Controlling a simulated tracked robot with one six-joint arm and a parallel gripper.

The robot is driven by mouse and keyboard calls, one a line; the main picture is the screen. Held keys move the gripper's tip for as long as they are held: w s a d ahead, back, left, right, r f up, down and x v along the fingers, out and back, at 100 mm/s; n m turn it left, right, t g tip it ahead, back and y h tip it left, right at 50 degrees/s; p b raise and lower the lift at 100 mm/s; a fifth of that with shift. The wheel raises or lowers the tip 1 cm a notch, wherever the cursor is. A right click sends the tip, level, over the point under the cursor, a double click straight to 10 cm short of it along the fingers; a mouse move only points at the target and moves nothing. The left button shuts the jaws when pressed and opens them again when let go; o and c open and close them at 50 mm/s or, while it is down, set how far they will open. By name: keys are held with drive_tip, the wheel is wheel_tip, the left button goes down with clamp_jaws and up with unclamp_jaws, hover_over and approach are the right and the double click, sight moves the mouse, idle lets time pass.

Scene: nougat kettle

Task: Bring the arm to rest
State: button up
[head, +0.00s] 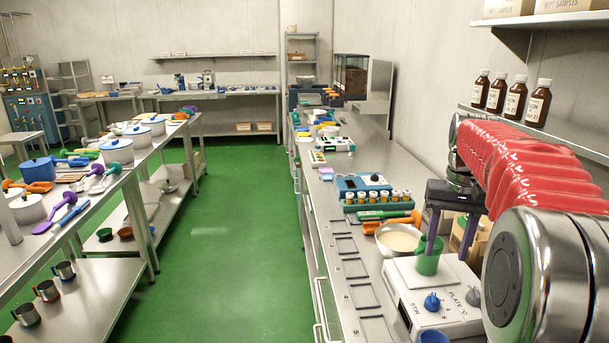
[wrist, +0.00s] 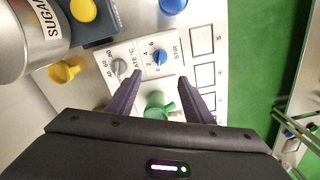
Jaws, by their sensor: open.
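My gripper (head: 447,250) is at the right of the head view, at the end of my red-sleeved arm, pointing down over the bench. Its two dark purple fingers stand apart with nothing held between them. I cannot tell whether a finger touches the mug.
A bowl of pale cream (head: 399,238) stands just behind the hotplate, near a blue device with several small vials (head: 378,197). Several brown bottles (head: 510,98) line a shelf beside my arm. The green floor aisle (head: 240,230) is clear.

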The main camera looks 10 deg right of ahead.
drive_tip(key=s+a+f, duration=0.2)
drive_tip(key=a+f, duration=0.1)
drive_tip(key=f, duration=0.2)
drive_tip(key=s+a+f+n+t, duration=0.1)
drive_tip(key=s+a+n+t, duration=0.4)
drive_tip(key=s+a, duration=1.3)
drive_tip(key=a, duration=0.3)
drive_tip(key=shift+a+f, duration=0.15)
drive_tip(key=shift+s, duration=0.1)
idle(0.5)
